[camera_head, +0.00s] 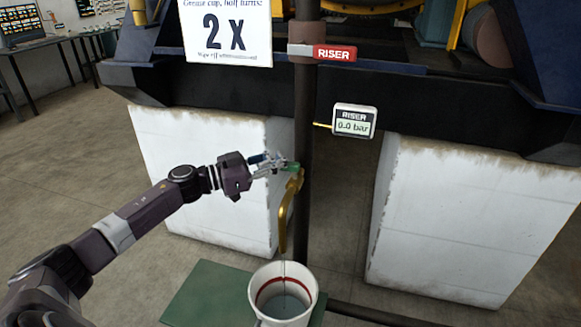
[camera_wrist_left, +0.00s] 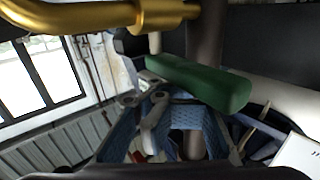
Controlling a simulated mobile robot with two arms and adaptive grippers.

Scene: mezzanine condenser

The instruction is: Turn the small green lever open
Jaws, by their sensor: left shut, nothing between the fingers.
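The small green lever (camera_head: 292,167) sits at the brass tap on the dark vertical riser pipe (camera_head: 304,110). In the left wrist view the green lever (camera_wrist_left: 200,82) lies across the picture just beyond my fingers. The brass spout (camera_head: 287,215) hangs down from the tap; it also shows in the left wrist view (camera_wrist_left: 100,17). My left gripper (camera_head: 280,168) is shut with nothing between its fingers, its tips right at the lever. I cannot tell whether they touch it. My right gripper is in neither view.
A white bucket (camera_head: 284,292) with a red line stands below the spout on a green surface (camera_head: 205,295). A gauge (camera_head: 354,121) reading 0.0 bar is right of the pipe. White concrete blocks (camera_head: 460,215) stand on both sides. A red RISER tag (camera_head: 334,54) is above.

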